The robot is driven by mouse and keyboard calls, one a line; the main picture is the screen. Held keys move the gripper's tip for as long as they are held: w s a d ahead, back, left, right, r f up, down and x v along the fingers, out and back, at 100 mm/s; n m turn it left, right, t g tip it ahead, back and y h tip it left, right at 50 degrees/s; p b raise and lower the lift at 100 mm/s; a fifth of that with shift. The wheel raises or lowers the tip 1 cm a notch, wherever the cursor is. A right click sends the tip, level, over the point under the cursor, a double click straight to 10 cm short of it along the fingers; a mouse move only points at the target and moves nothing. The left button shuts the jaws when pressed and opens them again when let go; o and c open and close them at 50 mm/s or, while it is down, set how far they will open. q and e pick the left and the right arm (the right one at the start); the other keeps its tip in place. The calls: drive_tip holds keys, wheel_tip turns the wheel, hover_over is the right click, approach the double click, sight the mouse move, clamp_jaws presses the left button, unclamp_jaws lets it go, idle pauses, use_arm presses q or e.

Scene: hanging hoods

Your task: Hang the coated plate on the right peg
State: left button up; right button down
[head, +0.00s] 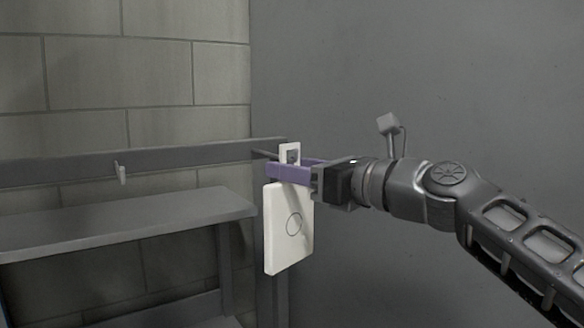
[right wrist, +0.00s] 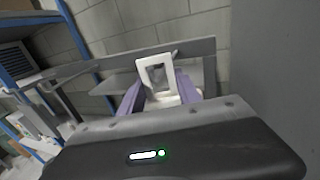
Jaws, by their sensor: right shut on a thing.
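The white coated plate (head: 288,235), with a thin circle outline on its face, hangs upright from my right gripper (head: 290,172). The purple fingers are shut on its neck, just below a top tab with a hole. In the right wrist view the tab (right wrist: 144,76) stands up between the fingers (right wrist: 158,92), with its square opening facing the camera. The tab is close to the right end of the wall rail. The right peg is not clearly visible there; I cannot tell whether it passes through the hole. My left gripper is out of view.
The grey rail (head: 60,168) runs along the block wall and bears a small pale left peg (head: 121,172), which is empty. A grey shelf (head: 130,219) stands below it. A plain grey wall (head: 420,80) is at right. Blue-framed shelving (right wrist: 72,28) shows at left in the wrist view.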

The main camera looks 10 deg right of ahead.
drive_tip(key=shift+f+b, duration=0.5)
drive_tip(key=shift+f, duration=0.2)
drive_tip(key=c, duration=0.8)
unclamp_jaws()
drive_tip(key=shift+o, duration=0.2)
drive_tip(key=b+v, duration=0.1)
drive_tip(key=v, duration=0.7)
drive_tip(key=shift+a, duration=0.1)
